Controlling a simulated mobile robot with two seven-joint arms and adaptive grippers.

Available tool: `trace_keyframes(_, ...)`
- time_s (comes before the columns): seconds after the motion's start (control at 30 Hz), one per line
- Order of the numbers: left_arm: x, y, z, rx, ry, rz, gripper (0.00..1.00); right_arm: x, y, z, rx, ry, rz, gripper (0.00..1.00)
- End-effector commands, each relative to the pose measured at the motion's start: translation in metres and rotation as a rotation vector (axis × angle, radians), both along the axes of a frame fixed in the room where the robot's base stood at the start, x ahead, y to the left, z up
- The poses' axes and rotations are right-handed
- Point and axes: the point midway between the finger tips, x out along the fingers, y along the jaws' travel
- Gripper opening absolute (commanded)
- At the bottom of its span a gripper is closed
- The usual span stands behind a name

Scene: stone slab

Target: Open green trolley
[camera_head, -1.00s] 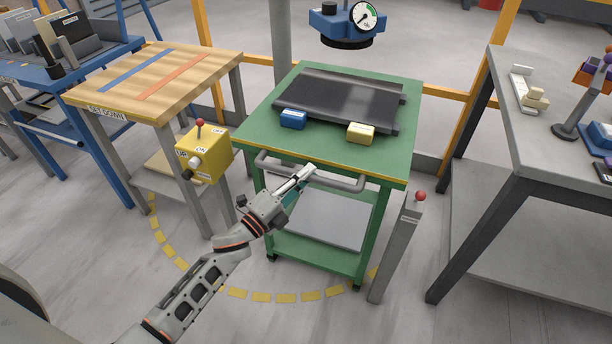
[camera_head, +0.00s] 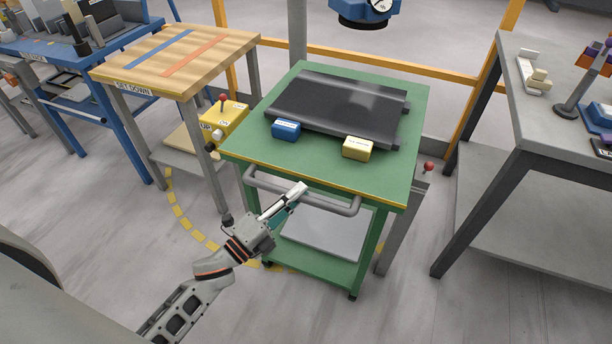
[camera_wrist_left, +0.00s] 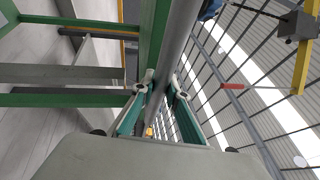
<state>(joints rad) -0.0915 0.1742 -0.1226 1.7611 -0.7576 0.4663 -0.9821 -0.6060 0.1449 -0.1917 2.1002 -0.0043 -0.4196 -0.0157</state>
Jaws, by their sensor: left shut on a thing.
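The green trolley (camera_head: 244,147) stands in the middle of the head view, with a grey handle bar (camera_head: 335,207) along its near side. A black slab-like plate (camera_head: 335,105), a blue block (camera_head: 286,130) and a yellow block (camera_head: 357,148) rest on its top. My left gripper (camera_head: 298,192) is at the handle. In the left wrist view the left gripper's fingers (camera_wrist_left: 160,97) lie on both sides of the grey handle bar (camera_wrist_left: 176,45) and are shut on it. My right gripper is not in view.
A wooden-topped table (camera_head: 180,57) and a yellow control box (camera_head: 225,120) stand left of the trolley. A grey post with a red knob (camera_head: 428,167) is close at its right, before a grey workbench (camera_head: 570,150). The floor in front is clear.

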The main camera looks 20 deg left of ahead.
Motion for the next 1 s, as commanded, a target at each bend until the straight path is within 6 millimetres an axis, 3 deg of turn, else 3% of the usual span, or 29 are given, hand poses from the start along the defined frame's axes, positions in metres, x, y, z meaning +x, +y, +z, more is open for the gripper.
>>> trace_keyframes(0.2,-0.053,0.002,-0.002,-0.001,0.005,0.001,0.0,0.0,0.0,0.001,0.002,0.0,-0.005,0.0)
trace_keyframes(0.4,-0.085,0.003,-0.002,0.0,0.004,0.001,0.0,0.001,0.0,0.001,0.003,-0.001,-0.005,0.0)
trace_keyframes(0.63,-0.101,0.004,-0.001,0.0,0.002,0.002,0.0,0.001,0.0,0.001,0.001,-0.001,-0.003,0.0)
trace_keyframes(1.0,-0.104,0.004,-0.001,0.001,0.001,0.002,0.0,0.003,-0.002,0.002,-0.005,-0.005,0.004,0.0)
